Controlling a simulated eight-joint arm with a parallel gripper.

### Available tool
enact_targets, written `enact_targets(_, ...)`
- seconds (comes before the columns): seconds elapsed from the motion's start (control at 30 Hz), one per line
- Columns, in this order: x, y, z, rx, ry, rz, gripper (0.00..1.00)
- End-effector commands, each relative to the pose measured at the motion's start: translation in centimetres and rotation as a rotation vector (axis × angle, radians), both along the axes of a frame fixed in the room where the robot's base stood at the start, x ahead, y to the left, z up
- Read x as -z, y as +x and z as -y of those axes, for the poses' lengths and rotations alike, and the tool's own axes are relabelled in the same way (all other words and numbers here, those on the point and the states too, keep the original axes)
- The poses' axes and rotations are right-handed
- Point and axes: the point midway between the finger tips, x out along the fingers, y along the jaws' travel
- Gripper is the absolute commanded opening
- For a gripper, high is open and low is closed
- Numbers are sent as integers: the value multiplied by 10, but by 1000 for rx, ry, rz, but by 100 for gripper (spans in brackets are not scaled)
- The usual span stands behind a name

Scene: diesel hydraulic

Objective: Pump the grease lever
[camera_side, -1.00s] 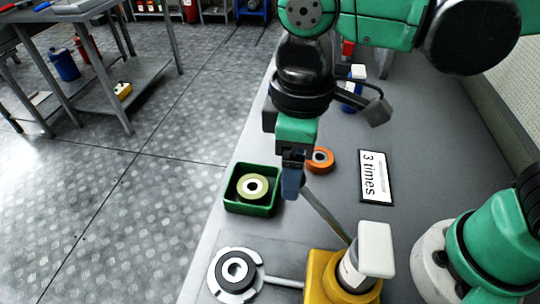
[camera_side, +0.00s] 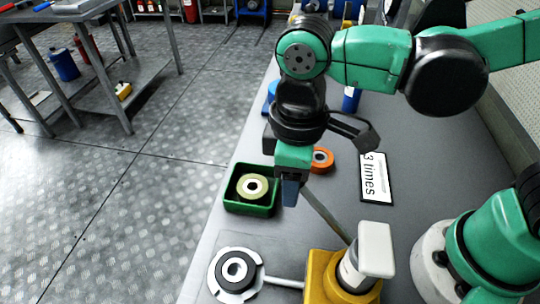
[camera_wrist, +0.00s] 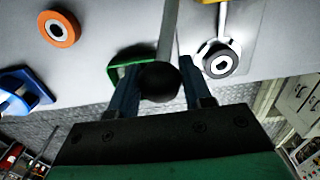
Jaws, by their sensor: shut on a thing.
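The grease pump has a yellow body (camera_side: 325,277) with a white block (camera_side: 376,249) on top, at the bottom of the side view. Its grey metal lever (camera_side: 327,216) slants up and left from the body to my gripper (camera_side: 290,194). In the wrist view the lever (camera_wrist: 168,32) ends in a black ball knob (camera_wrist: 160,82). My gripper (camera_wrist: 160,90) has one finger on each side of that knob and is shut on it. In the side view the knob is hidden by the fingers.
A green tray (camera_side: 232,206) holding a yellow-green ring (camera_side: 252,187) stands just left of my gripper. An orange ring (camera_side: 322,160) lies behind it. A "3 times" sign (camera_side: 376,178) lies right. A round fitting (camera_side: 236,271) with a black ring joins the pump by a rod.

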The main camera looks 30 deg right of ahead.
Motion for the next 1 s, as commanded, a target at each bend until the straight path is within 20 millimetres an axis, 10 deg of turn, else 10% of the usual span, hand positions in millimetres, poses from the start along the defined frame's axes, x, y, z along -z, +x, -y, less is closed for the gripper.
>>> enact_targets(1.0, 19, 9, -10, -1, 2, 1, 6)
